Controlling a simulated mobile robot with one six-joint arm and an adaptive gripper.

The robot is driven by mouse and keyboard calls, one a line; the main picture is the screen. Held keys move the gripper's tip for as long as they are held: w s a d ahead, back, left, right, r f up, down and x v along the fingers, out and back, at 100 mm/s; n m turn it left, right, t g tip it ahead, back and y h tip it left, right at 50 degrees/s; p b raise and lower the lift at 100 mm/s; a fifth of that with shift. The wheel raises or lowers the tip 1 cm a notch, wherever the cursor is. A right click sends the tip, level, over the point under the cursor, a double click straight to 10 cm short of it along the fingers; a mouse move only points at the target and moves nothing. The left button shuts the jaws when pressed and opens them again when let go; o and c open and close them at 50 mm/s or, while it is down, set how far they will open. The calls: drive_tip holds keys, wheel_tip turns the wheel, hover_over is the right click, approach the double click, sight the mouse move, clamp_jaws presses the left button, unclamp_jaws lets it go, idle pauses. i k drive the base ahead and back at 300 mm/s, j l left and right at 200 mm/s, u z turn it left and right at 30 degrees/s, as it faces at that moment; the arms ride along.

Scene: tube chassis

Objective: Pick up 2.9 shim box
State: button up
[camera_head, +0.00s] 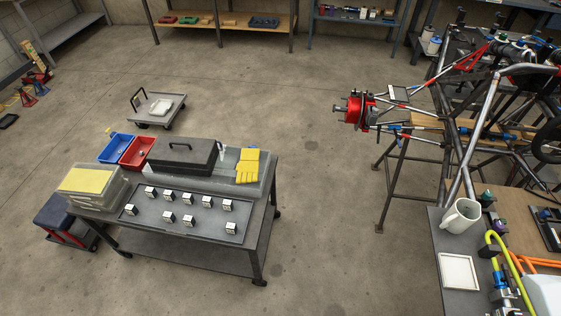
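Several small white-and-dark boxes, which look like shim boxes, stand in two rough rows on a dark flat tray (150,215). The tray lies on the front part of a grey wheeled cart. One box (208,202) is in the back row and another box (188,221) is in the front row. Their labels are too small to read, so I cannot tell which is 2.9. My gripper is not in view.
Behind the tray are a dark toolbox (184,156), yellow gloves (248,165), a red bin (137,152) and a blue bin (115,147). Stacked clear containers (95,196) stand left. A tube chassis (470,150) and a bench with a mug (461,216) are right. Floor between is clear.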

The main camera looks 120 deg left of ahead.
sight(169, 195)
drive_tip(key=u, duration=4.7)
drive_tip(key=i+j+u, duration=0.25)
drive_tip(key=i, duration=0.65)
drive_tip(key=i+j+u, duration=0.25)
drive_tip(key=i, duration=0.6)
drive_tip(key=l, duration=0.1)
